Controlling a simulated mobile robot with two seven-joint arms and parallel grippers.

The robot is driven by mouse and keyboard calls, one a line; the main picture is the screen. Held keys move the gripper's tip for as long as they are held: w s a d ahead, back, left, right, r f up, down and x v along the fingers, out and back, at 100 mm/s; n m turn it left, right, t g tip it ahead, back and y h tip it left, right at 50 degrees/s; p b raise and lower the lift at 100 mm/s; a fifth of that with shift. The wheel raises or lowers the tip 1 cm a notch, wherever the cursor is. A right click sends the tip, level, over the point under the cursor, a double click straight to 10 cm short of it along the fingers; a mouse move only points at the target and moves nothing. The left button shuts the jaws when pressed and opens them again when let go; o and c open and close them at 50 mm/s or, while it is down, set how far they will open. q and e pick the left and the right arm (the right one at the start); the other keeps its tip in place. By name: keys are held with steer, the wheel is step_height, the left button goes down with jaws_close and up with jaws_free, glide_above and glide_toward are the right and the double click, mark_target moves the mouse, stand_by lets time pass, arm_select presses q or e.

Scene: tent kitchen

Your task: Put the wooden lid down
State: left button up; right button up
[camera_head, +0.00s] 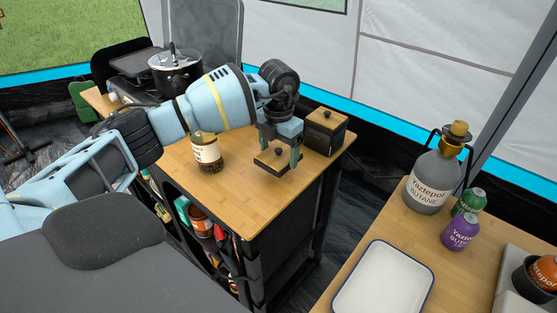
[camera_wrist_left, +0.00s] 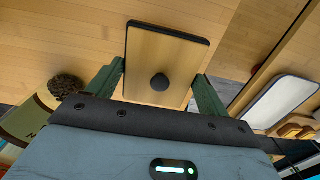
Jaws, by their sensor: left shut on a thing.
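The wooden lid (camera_wrist_left: 160,50) is a light square board with a dark rim and a round black knob. My left gripper (camera_head: 278,150) is shut on it, with one green finger on each side, as the left wrist view shows. In the head view the lid (camera_head: 272,162) is near the right front part of the wooden counter. I cannot tell whether it touches the counter or hangs just above it. My right gripper is not in view.
A black box with a wooden top (camera_head: 325,131) stands right of the lid. A labelled jar (camera_head: 207,154) stands left of it. A pot (camera_head: 176,71) is behind. A second table (camera_head: 400,225) at right holds a white tray (camera_head: 340,301), a butane bottle (camera_head: 430,180) and small canisters.

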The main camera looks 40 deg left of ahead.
mark_target(278, 153)
arm_select(q)
step_height(278, 153, down, 3)
steer(key=shift+r, duration=0.1)
steer(key=shift+f, duration=0.3)
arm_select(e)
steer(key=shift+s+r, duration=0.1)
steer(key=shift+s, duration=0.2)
arm_select(q)
steer(key=shift+f, duration=0.15)
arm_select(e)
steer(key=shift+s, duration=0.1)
arm_select(q)
steer(key=o, duration=1)
steer(key=shift+c, duration=0.2)
